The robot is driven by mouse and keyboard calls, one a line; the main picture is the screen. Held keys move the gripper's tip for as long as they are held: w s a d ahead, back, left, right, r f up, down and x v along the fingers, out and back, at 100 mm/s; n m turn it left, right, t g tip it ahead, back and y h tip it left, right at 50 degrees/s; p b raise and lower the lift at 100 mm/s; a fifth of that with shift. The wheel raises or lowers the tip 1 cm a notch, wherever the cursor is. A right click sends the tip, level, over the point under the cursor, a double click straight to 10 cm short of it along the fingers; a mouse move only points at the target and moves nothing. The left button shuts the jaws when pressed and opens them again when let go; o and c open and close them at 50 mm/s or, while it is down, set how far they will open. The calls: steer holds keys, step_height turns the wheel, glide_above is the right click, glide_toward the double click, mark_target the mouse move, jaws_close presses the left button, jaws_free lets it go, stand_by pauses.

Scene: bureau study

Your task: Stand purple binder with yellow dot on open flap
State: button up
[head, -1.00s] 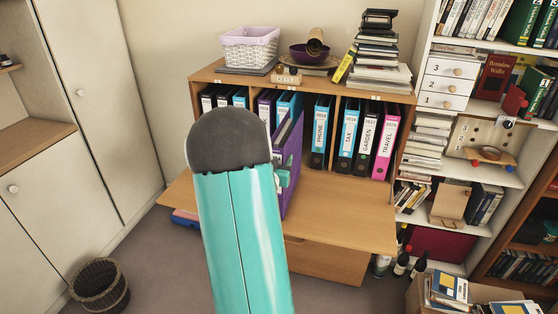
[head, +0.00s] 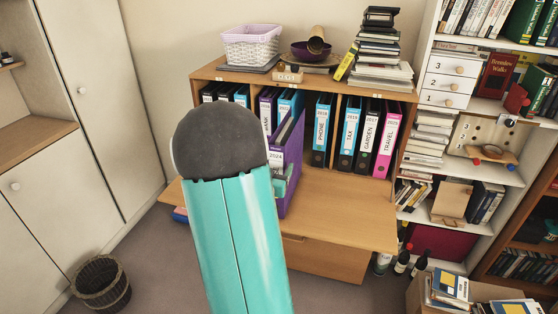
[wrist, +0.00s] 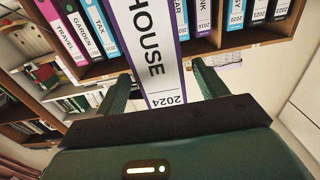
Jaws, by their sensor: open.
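The purple binder (head: 291,165) stands upright on the open wooden flap (head: 345,210), in front of the binder row. My arm covers its left part in the head view. Its white spine label reads HOUSE 2024 in the wrist view (wrist: 150,45), where it appears upside down. I see no yellow dot on the visible part. My gripper (wrist: 161,72) is open, its two green fingers apart on either side of the lower spine, with gaps to the binder. In the head view the fingers are mostly hidden behind my arm.
Several binders stand in the bureau compartments behind, including a pink TRAVEL one (head: 385,140). A basket (head: 251,47), a bowl (head: 313,53) and a book stack (head: 378,60) sit on top. The flap's right half is clear. A wicker bin (head: 100,283) stands on the floor at left.

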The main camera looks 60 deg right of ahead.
steer(key=w+a+r+n+t+y, duration=0.25)
steer(key=w+a+y, duration=0.2)
steer(key=a, duration=0.65)
steer(key=w+a+r+n+t+y, duration=0.1)
steer(key=w+a+n+t+y, duration=0.4)
steer(key=a, duration=0.6)
steer(key=w+a+r+n+t+y, duration=0.1)
steer(key=w+a+r+y, duration=0.15)
steer(key=w+a, duration=0.6)
steer(key=s+a+r+n+g+y, duration=0.1)
steer(key=s+a+n+y, duration=0.2)
steer(key=a, duration=0.5)
steer(key=s+a+r+n+g+y, duration=0.15)
steer(key=s+a, duration=0.25)
steer(key=a, duration=0.4)
steer(key=s+a+n+g+y, duration=0.1)
steer(key=s+a+n+g, duration=0.2)
steer(key=s, duration=0.7)
steer(key=a, duration=0.2)
steer(key=shift+a+r, duration=0.25)
steer(key=shift+a, duration=0.15)
